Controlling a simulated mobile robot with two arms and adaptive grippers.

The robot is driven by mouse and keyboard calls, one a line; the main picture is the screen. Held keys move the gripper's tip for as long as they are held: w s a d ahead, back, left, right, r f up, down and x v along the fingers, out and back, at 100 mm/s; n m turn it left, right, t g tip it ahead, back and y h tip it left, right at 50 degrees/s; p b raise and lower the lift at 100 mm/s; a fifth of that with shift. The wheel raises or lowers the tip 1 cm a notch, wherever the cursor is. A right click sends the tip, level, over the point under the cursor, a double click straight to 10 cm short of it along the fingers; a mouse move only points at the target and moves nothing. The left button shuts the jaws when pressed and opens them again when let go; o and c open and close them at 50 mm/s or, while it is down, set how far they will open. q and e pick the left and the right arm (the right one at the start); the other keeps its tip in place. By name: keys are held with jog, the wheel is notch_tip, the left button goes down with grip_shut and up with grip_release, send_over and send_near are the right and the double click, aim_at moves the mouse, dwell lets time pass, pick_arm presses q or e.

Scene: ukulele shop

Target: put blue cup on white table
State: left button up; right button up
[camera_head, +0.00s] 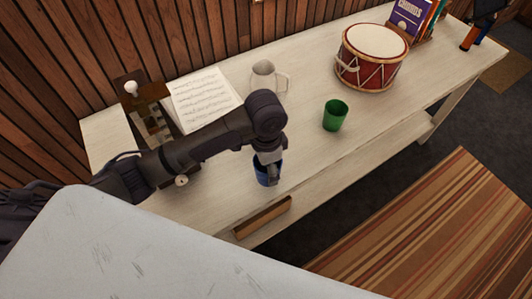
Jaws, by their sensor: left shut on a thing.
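The blue cup (262,177) is near the front edge of the long whitewashed table (315,155) in the head view. My left gripper (269,168) reaches down from above and is shut on the cup, covering part of its rim and side. The cup looks upright. I cannot tell whether its base touches the tabletop or hangs just above it. My right gripper is not in view.
A green cup (335,115) stands right of the blue cup. Behind are a clear glass mug (268,80), sheet music (200,100) and a red drum (371,58). A pale scratched surface (140,250) fills the lower left. The tabletop between the cups is clear.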

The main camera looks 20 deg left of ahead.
pick_arm(q)
jog(key=w+d+r+m, duration=0.7)
jog(key=w+d+m, duration=0.3)
jog(key=m, duration=0.6)
jog(key=shift+y, duration=0.3)
jog(key=a+f+p, duration=0.1)
jog(key=a+f, duration=0.1)
jog(key=a, duration=0.1)
jog(key=s+a+f+p, duration=0.1)
jog(key=a+f, duration=0.1)
jog(key=a, duration=0.2)
jog(key=a+f, duration=0.2)
jog(key=a, duration=0.2)
jog(key=shift+s+p, duration=0.35)
jog(key=shift+p, duration=0.05)
jog(key=shift+a+f, duration=0.15)
jog(key=shift+f, duration=0.05)
notch_tip(320, 180, down, 3)
jog(key=shift+f+p, duration=0.2)
jog(key=shift+p, duration=0.25)
jog(key=shift+f, duration=0.3)
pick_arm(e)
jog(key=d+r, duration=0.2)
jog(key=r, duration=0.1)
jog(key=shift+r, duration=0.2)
